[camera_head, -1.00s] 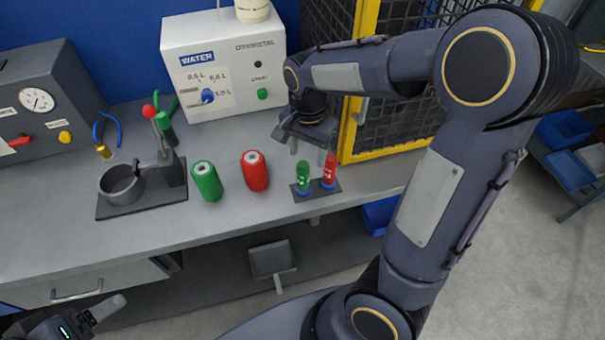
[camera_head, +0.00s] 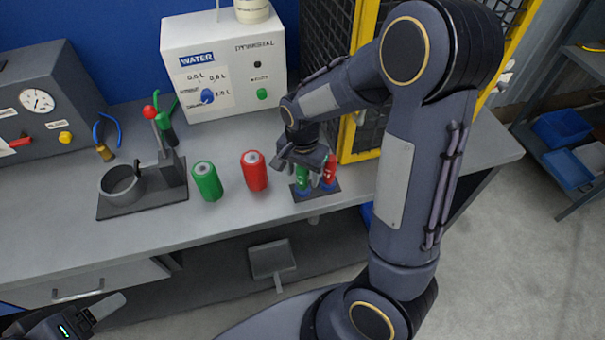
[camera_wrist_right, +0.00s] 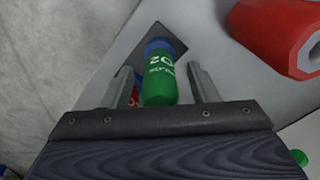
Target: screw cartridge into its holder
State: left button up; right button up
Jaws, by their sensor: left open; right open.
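A small green cartridge (camera_head: 301,179) stands upright on a dark holder plate (camera_head: 334,188) on the bench, beside a small red cartridge (camera_head: 330,168). My right gripper (camera_head: 300,170) is open above the green one. In the right wrist view, the fingers of my right gripper (camera_wrist_right: 164,88) lie either side of the green cartridge (camera_wrist_right: 160,82), with gaps showing. Its blue base (camera_wrist_right: 158,45) shows beyond it. The red cartridge (camera_wrist_right: 134,95) is mostly hidden behind the left finger. My left gripper (camera_head: 103,312) is open and empty at the lower left, away from the bench items.
A larger red cylinder (camera_head: 254,171) and green cylinder (camera_head: 207,181) stand left of the plate. A clamp stand (camera_head: 125,205), a white water box (camera_head: 225,65) and a gauge box (camera_head: 45,100) are further left. A yellow-framed mesh cage (camera_head: 362,60) stands close behind.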

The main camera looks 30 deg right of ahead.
jog(key=shift+f, duration=0.15)
jog(key=c, duration=1.1)
jog(key=shift+c, duration=0.3)
jog(key=shift+r, duration=0.4)
notch_tip(320, 180, up, 2)
jog(key=shift+r+b, duration=0.2)
jog(key=shift+b, duration=0.25)
jog(key=s+r, duration=1)
jog(key=s, duration=0.4)
jog(key=shift+d+b, duration=0.3)
jog(key=shift+b, duration=0.1)
